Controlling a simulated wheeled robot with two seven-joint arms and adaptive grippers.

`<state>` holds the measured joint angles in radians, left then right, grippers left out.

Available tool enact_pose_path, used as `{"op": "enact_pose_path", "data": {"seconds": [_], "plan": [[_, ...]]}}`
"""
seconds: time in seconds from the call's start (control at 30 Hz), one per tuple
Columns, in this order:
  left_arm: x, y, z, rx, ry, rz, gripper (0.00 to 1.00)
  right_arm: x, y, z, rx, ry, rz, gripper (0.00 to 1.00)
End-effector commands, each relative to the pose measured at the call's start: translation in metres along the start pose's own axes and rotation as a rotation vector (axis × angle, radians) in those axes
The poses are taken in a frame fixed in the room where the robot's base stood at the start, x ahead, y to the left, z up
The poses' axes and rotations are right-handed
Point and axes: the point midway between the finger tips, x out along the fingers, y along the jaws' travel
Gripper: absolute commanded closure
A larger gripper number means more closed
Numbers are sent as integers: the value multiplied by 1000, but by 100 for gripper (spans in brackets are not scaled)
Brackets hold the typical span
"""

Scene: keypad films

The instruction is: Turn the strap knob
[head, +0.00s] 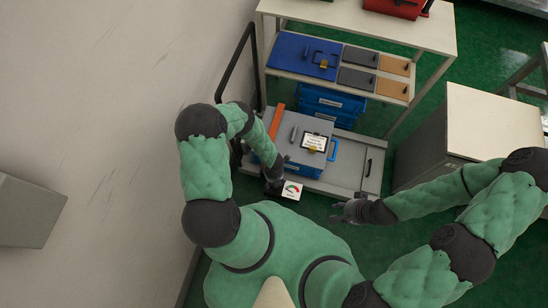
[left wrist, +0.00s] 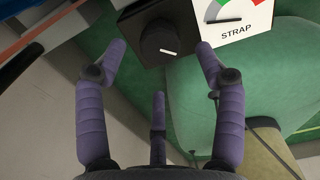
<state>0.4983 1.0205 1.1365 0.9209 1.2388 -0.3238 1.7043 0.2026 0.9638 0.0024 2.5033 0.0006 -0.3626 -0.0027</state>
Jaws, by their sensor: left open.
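The strap knob (left wrist: 160,42) is a round black knob with a short white mark, on a dark square base in the left wrist view. The white STRAP gauge card (left wrist: 235,22) beside it has green and red bands and a dark needle. The card also shows in the head view (head: 292,190). My left gripper (left wrist: 161,50) is open, its purple-grey fingertips on either side of the knob with visible gaps. In the head view my left gripper (head: 273,182) hides the knob. My right gripper (head: 345,209) is off to the right of the card, too small to read.
A grey cart (head: 346,172) with a grey case (head: 299,129) stands beyond the card. A shelf unit (head: 425,30) holds a blue panel (head: 292,54) and bins. A cabinet (head: 490,125) stands at right. Green floor (head: 375,240) is open between my arms.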

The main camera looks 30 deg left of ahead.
Motion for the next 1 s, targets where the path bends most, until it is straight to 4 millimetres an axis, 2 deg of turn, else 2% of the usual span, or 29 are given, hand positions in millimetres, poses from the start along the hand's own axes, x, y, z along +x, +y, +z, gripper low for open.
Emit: {"op": "enact_pose_path", "data": {"seconds": [0.2, 0.5, 0.7, 1.0], "plan": [[-29, 0, 1, 1, -2, 0, 30, 0, 0, 0, 0, 0, 0, 60], [-61, 0, 0, 0, 0, 0, 30, 0, 0, 0, 0, 0, 0, 60], [-70, 0, -1, 0, 1, 0, 30, 0, 0, 0, 0, 0, 0, 60], [-72, 0, -1, 0, 1, 0, 30, 0, 0, 0, 0, 0, 0, 60]]}}
